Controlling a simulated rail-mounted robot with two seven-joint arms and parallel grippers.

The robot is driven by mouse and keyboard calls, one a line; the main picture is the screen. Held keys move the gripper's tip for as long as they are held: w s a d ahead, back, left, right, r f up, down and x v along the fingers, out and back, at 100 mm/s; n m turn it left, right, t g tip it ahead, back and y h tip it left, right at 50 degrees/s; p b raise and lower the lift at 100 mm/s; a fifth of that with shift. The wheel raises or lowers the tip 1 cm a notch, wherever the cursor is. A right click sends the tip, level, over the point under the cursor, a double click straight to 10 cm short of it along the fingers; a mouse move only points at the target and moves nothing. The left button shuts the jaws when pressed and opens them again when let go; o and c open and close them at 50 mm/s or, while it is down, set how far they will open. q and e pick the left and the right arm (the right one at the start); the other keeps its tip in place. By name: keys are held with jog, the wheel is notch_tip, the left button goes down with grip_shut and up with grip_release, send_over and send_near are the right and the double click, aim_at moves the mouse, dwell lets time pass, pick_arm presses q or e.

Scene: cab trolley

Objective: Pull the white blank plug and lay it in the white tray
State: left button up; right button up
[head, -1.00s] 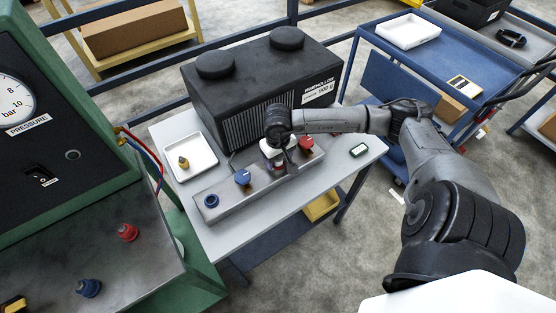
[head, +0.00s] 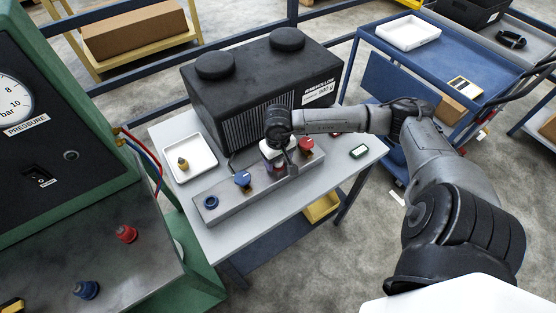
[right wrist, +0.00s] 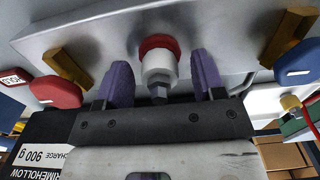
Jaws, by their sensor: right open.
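The white blank plug (right wrist: 158,66) sits in a red-ringed port on the grey manifold (head: 228,199), with a metal hex end facing my wrist camera. My right gripper (head: 281,164) is over the manifold. In the right wrist view its purple fingers stand open on either side of the plug, with a visible gap on each side. The gripper mostly hides the plug in the head view. The white tray (head: 201,151) lies on the table left of the manifold and holds a small brass fitting (head: 183,163). My left gripper is not in view.
A blue-handled valve (head: 243,179) and a red-handled valve (head: 306,146) flank the plug. A blue port (head: 211,202) is at the manifold's left end. A black unit (head: 262,90) stands behind. Another white tray (head: 408,32) is on the blue cart.

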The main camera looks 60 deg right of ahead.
jog(key=shift+b, duration=0.35)
dwell(0.3)
jog(key=shift+c, duration=0.3)
jog(key=c, duration=0.3)
grip_shut()
jog(key=shift+r, duration=0.15)
